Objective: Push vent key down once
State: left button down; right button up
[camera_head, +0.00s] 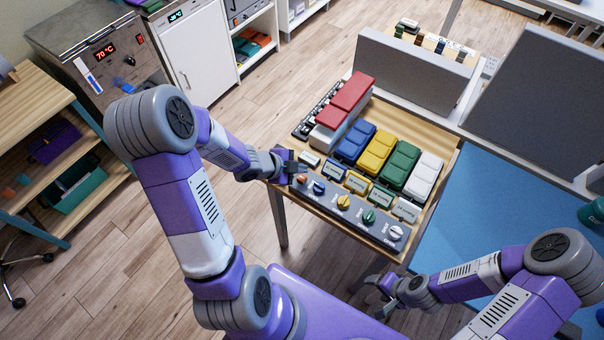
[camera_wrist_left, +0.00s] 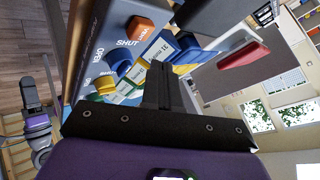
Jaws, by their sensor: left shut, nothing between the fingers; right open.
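A control console (camera_head: 350,213) stands on a wooden table, with a row of coloured knobs along its front. I cannot read which part is the vent key. Behind the knobs are blue keys (camera_head: 355,142), yellow keys (camera_head: 377,153), green keys (camera_head: 399,166) and white keys (camera_head: 425,176), and red blocks (camera_head: 351,92). My left gripper (camera_head: 297,169) is shut and empty at the console's left end, close to the orange knob (camera_head: 301,179). The wrist view shows its fingers (camera_wrist_left: 160,82) beside the orange knob (camera_wrist_left: 141,29) and blue knob (camera_wrist_left: 121,67); contact is unclear. My right gripper (camera_head: 380,297) is open near the table's front edge.
Grey upright panels (camera_head: 413,78) stand behind the console and at the right. A blue padded surface (camera_head: 490,200) lies right of the table. A metal cabinet (camera_head: 85,60) with a red display and a wooden shelf (camera_head: 40,110) stand at the left. Open floor lies between.

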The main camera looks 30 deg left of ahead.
aim_at(299, 179)
pick_arm(q)
notch_tip(299, 179, up, 3)
jog(key=p, duration=0.2)
jog(key=shift+r+p, duration=0.2)
jog(key=shift+p, duration=0.1)
jog(key=shift+f, duration=0.1)
dwell(0.5)
